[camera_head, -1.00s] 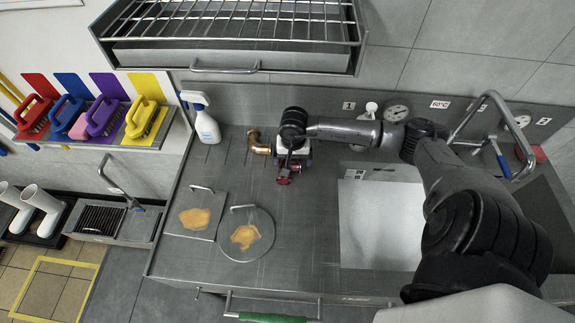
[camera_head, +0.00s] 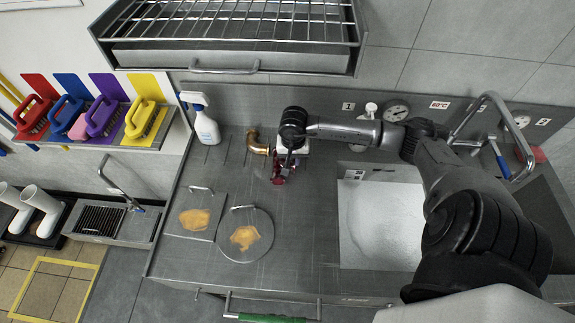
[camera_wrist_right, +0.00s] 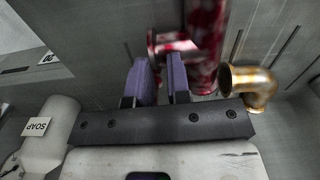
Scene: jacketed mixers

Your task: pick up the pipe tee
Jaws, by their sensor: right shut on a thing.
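The pipe tee (camera_head: 284,168) is a dark red, shiny piece at the back of the steel counter, under my right wrist. In the right wrist view the tee (camera_wrist_right: 206,45) is mottled red and white and blurred, with a flanged branch pointing left. My right gripper (camera_wrist_right: 160,68) has purple finger pads and is shut on the tee, near that branch. In the head view the right gripper (camera_head: 287,160) is mostly hidden by its own wrist. I cannot tell whether the tee touches the counter. My left gripper is not in view.
A brass elbow (camera_head: 258,148) stands just left of the tee; it also shows in the wrist view (camera_wrist_right: 252,84). A spray bottle (camera_head: 206,125) is farther left. A square plate (camera_head: 177,222) and round plate (camera_head: 223,248) lie in front. A sink (camera_head: 372,250) is right.

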